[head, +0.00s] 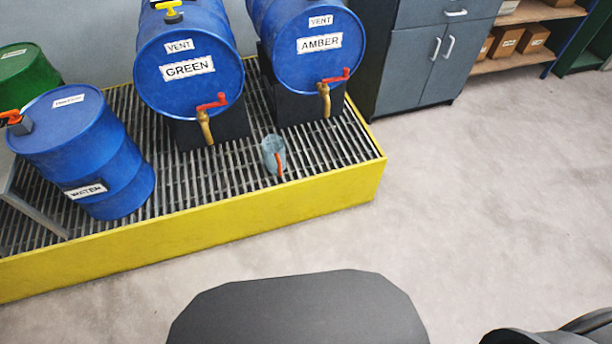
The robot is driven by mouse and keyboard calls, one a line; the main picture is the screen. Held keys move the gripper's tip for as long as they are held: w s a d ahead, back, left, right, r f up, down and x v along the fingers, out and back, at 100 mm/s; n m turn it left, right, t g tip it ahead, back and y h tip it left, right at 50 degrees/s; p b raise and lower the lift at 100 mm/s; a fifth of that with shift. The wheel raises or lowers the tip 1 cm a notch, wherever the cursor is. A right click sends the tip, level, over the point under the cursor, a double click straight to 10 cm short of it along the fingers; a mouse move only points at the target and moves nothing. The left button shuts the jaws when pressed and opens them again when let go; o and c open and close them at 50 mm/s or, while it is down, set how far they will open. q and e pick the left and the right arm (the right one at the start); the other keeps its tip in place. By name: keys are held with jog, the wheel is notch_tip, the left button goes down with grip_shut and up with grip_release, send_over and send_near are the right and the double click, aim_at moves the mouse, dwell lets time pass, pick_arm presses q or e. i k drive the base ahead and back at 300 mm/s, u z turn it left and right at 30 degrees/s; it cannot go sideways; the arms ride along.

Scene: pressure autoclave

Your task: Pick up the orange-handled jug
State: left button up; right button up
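The orange-handled jug (271,154) is a small, pale translucent grey-blue vessel. It stands on the grating of the yellow spill pallet, near the front edge and in front of the gap between the GREEN and AMBER drums. Its orange handle (280,165) faces the front right. Neither gripper shows in the head view. Nothing is touching the jug.
The yellow pallet (235,221) has a raised front wall. The GREEN drum (190,95) and AMBER drum (310,65) lie on dark cradles with red-handled taps. The WATER drum (95,150) stands at left. A grey cabinet (425,60) is at back right. Open floor (470,200) lies right.

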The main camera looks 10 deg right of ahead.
aim_at(273, 147)
jog(key=z, duration=0.25)
jog(key=k, duration=0.7)
jog(key=z, duration=1.4)
jog(key=i, duration=2.1)
jog(key=u, duration=1.3)
jog(key=i, duration=0.7)
jog(key=u, duration=0.7)
